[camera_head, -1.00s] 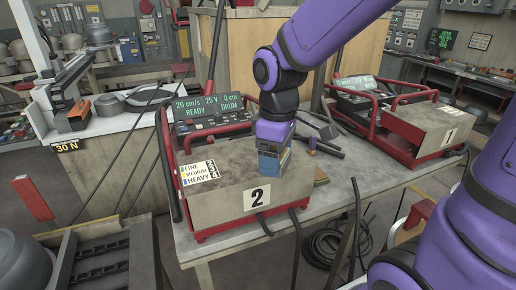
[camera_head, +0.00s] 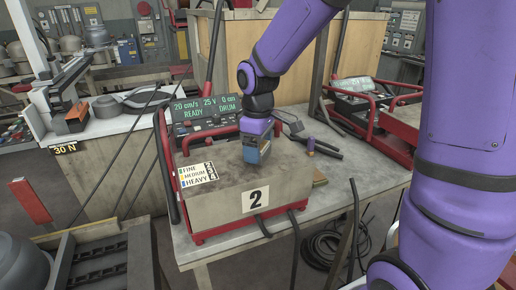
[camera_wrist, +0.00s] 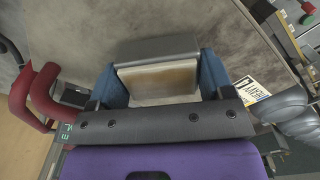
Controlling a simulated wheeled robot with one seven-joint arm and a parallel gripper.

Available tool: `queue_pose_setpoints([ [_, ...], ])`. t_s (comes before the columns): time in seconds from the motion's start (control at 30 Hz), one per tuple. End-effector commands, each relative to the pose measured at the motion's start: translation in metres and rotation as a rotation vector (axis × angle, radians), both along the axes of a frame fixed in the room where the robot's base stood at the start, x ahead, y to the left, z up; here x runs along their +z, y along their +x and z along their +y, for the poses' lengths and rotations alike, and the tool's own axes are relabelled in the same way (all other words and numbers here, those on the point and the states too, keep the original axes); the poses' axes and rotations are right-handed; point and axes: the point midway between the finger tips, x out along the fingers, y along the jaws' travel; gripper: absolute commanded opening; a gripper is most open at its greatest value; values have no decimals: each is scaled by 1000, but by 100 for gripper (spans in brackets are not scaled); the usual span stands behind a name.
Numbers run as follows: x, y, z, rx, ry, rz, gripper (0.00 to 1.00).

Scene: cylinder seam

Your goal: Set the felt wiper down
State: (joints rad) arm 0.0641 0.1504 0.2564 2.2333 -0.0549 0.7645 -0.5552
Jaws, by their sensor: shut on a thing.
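My gripper (camera_head: 257,152) is shut on a block, which I take for the felt wiper (camera_wrist: 158,80). In the wrist view the wiper has a grey back and a worn tan face between my two blue fingers. In the head view my gripper is low over the grey top of the box marked 2 (camera_head: 285,180), behind its number plate. The fingers hide most of the wiper there, and I cannot tell whether it touches the box.
A label card (camera_head: 198,174) lies on the box's left part. A green-lit display (camera_head: 207,110) and red rails (camera_head: 165,150) stand behind and left.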

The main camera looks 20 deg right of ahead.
Motion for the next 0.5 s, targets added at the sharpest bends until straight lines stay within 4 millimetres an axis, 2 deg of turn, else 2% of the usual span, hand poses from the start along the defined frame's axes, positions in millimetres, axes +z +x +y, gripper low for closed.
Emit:
queue_pose_setpoints([
  [0.43, -8, 0, 0, 2, 0, -1, 39],
  [0.47, -8, 0, 0, 2, 0, 0, 79],
  [0.5, -8, 0, 0, 2, -1, -1, 88],
])
